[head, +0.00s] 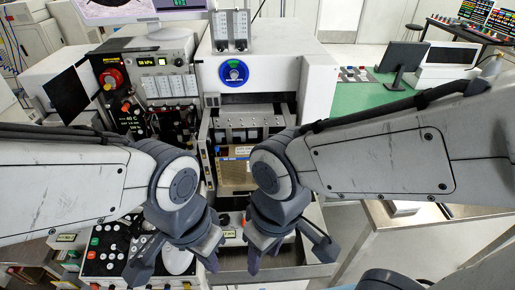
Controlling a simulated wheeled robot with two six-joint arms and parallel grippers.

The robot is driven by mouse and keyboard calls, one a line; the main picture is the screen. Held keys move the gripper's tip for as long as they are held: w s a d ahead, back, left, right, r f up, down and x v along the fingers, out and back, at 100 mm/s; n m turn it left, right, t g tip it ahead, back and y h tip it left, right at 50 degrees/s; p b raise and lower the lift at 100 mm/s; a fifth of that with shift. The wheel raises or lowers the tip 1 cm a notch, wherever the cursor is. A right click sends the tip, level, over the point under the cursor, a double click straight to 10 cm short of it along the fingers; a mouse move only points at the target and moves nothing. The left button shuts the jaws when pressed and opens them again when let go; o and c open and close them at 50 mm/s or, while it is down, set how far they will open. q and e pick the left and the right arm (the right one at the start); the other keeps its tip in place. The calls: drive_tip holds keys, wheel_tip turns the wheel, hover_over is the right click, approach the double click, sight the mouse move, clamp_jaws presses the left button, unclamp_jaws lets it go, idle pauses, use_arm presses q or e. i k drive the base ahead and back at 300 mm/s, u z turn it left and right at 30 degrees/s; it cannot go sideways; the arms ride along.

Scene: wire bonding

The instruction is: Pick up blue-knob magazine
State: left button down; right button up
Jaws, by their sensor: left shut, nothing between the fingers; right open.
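I cannot make out a magazine with a blue knob for certain. A brown-gold slotted block (236,174) with a blue-edged top sits in the bay of the white machine, partly hidden between my two wrists. My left gripper (210,260) is shut and empty, pointing down in front of the machine, over the left front panel's edge. My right gripper (262,260) is open and empty, pointing down just to the right of it. Both grippers are nearer to me than the block and apart from it. Their fingertips are dark and partly hidden by the wrists.
A control panel (108,247) with buttons is at the lower left. A bench with a green mat (345,99) stands at the right.

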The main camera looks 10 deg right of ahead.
sight(234, 170)
drive_tip(key=u, duration=0.15)
drive_tip(key=k, duration=0.15)
drive_tip(key=z, duration=0.3)
drive_tip(key=i, duration=0.25)
drive_tip(key=k, duration=1.1)
drive_tip(key=z, duration=0.6)
drive_tip(key=i, duration=1.45)
drive_tip(key=u, duration=0.6)
